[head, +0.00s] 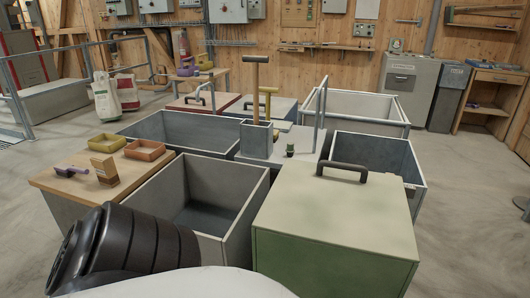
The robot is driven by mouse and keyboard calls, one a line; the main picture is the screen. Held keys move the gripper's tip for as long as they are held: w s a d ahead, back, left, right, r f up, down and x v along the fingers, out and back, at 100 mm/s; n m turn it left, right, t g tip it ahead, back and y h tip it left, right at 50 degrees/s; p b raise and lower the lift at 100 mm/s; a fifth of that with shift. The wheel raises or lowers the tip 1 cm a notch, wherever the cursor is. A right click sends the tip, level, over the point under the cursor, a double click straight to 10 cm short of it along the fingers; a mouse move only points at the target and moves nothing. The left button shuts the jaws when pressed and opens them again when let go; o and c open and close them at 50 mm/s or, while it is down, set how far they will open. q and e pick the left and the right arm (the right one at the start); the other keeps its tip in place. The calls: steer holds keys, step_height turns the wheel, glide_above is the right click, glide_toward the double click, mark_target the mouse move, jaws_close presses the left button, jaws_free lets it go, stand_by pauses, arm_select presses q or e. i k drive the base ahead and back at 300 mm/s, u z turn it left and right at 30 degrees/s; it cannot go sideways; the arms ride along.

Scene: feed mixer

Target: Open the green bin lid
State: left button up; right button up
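The green bin (330,268) stands at the front right, close to me. Its flat, pale green lid (335,215) lies level on top and is closed. A dark arched handle (347,170) sits near the far edge of the lid. Nothing rests on the lid besides the handle. Neither of my grippers shows in the head view, so nothing is seen touching the lid or handle.
An open, empty grey bin (205,192) adjoins the green bin on the left. Another open bin (375,150) stands behind it.

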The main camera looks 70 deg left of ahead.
mark_target(351, 206)
steer(key=u, duration=2.1)
